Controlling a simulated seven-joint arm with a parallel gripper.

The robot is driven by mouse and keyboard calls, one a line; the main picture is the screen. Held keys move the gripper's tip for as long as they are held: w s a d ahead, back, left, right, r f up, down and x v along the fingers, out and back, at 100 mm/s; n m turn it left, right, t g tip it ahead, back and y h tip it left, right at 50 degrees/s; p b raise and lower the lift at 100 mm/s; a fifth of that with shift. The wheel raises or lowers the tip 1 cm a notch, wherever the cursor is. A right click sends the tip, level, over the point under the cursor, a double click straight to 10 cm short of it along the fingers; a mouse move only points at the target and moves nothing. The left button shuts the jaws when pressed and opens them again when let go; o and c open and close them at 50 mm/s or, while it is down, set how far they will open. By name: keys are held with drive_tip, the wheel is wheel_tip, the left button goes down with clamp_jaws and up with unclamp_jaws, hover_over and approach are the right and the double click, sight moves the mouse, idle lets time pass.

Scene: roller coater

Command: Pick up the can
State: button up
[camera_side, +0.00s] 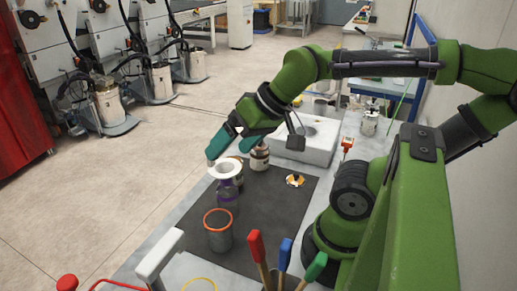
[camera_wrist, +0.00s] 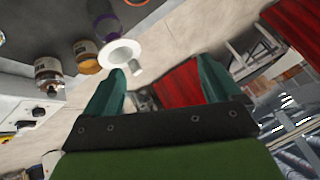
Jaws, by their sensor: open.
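My gripper (camera_side: 230,148) is open, its two teal fingers above and behind the white funnel at the far left part of the dark mat. In the wrist view, nothing shows between the fingertips (camera_wrist: 163,70).
A white machine (camera_side: 308,142) is at the mat's far end. Red, blue and green handles (camera_side: 286,252) rise in front. The mat's right part is mostly clear.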

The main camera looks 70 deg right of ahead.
drive_tip(key=w+a+f+n+g+h, duration=0.3)
drive_tip(key=w+f+n+g+h, duration=0.2)
drive_tip(key=w+f+n+g, duration=0.4)
drive_tip(key=n+g+h, duration=0.3)
drive_tip(key=n+h, duration=0.6)
approach(239, 179)
drive_tip(key=w+a+r, duration=0.3)
drive_tip(key=w+a, duration=0.1)
drive_tip(key=w, duration=0.1)
drive_tip(key=shift+h, duration=0.3)
drive_tip(key=x, duration=1)
drive_tip(key=shift+s+d+f, duration=0.15)
drive_tip(key=shift+s+f, duration=0.15)
drive_tip(key=shift+s, duration=0.1)
drive_tip(key=shift+f+x, duration=0.2)
drive_tip(key=shift+x, duration=2.8)
drive_tip(key=shift+c, duration=0.3)
